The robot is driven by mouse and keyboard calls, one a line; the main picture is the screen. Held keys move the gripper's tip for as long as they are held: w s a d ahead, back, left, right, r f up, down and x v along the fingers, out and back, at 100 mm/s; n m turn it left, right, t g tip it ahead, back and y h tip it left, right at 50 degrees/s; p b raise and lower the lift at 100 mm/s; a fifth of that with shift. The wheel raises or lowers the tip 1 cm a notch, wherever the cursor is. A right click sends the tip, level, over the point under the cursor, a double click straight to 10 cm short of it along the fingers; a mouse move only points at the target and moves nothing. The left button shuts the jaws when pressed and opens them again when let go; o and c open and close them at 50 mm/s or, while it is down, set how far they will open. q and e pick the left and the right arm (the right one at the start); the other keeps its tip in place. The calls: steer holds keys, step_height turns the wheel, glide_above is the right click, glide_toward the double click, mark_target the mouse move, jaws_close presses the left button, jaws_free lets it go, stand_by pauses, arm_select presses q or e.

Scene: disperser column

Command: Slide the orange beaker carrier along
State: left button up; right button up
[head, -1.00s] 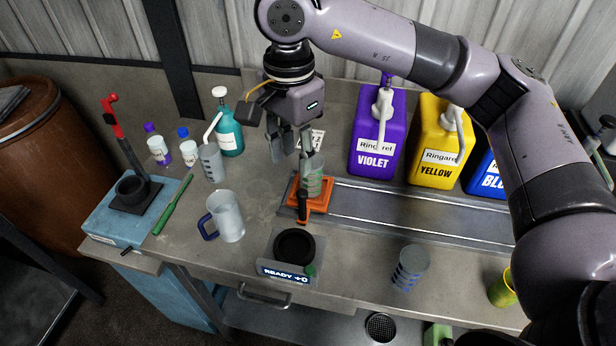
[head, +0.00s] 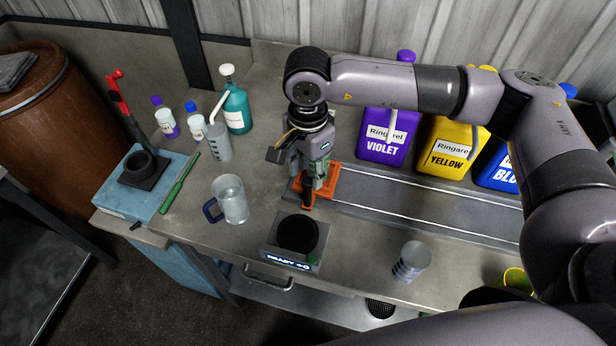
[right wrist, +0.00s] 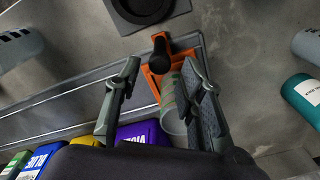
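The orange beaker carrier (head: 331,177) sits at the left end of the grey rail track (head: 420,206). Its dark upright handle (head: 307,192) stands on the near side. A clear beaker with green marks stands in the carrier, mostly hidden by my gripper in the head view; it also shows in the right wrist view (right wrist: 174,98). My right gripper (head: 308,180) points down at the carrier. In the right wrist view its fingers (right wrist: 158,78) are apart, with the handle (right wrist: 160,53) beyond and between their tips. My left gripper is not in view.
A READY scale (head: 296,236) stands in front of the carrier. A blue-handled jug (head: 232,200) is to the left, a loose beaker (head: 411,262) to the right. Violet (head: 381,150), yellow (head: 447,152) and blue dispenser jugs line the back of the track.

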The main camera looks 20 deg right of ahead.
mark_target(307, 182)
step_height(307, 182, down, 4)
steer(key=shift+s+a+r+p, duration=0.1)
steer(key=shift+s+r+p, duration=0.05)
steer(key=shift+p, duration=0.3)
steer(key=shift+f, duration=0.6)
jaws_close()
steer(key=shift+r, duration=0.1)
